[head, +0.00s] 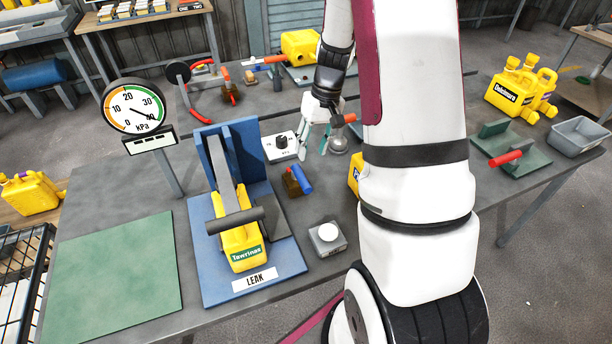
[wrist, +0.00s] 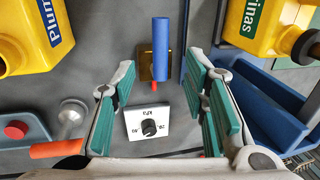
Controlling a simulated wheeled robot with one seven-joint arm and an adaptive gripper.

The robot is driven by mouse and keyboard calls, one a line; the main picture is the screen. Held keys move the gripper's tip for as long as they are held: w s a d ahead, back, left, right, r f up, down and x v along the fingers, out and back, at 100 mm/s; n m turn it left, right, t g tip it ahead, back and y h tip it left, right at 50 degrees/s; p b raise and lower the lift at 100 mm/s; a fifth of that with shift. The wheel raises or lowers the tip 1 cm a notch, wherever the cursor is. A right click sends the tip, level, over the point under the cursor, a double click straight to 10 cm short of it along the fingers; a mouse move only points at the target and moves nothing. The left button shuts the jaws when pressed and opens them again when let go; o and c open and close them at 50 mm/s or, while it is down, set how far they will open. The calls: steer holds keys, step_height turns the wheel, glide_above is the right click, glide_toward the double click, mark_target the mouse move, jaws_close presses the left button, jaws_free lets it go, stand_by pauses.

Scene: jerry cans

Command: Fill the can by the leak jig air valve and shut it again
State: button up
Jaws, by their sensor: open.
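A yellow can (head: 239,241) sits upright in the blue leak jig (head: 205,284), under a grey clamp bar (head: 233,220). The air valve, a brass body (head: 291,184) with a blue lever (head: 302,179), is on the bench right of the jig. In the wrist view the lever (wrist: 162,48) lies beyond my fingertips, apart from them. My gripper (head: 317,142) is open and empty beside the white regulator box with a black knob (head: 281,144). The regulator (wrist: 148,123) shows between my fingers in the wrist view. The round kPa gauge (head: 134,106) stands behind left; its needle points lower right.
A grey box with a white button (head: 329,237) is right of the jig. A green mat (head: 115,285) lies clear at left. Another yellow can (wrist: 30,40) is left of my gripper in the wrist view. A grey bin (head: 578,135) and yellow cans (head: 520,90) are at right.

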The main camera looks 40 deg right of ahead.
mark_target(304, 179)
steer(key=f, duration=0.3)
steer(key=a+f, duration=0.1)
steer(key=f, duration=0.3)
steer(key=a+f+p, duration=0.1)
steer(key=f, duration=0.2)
steer(key=shift+w+f, duration=0.25)
steer(key=shift+w, duration=0.05)
steer(key=shift+c, duration=0.3)
jaws_close()
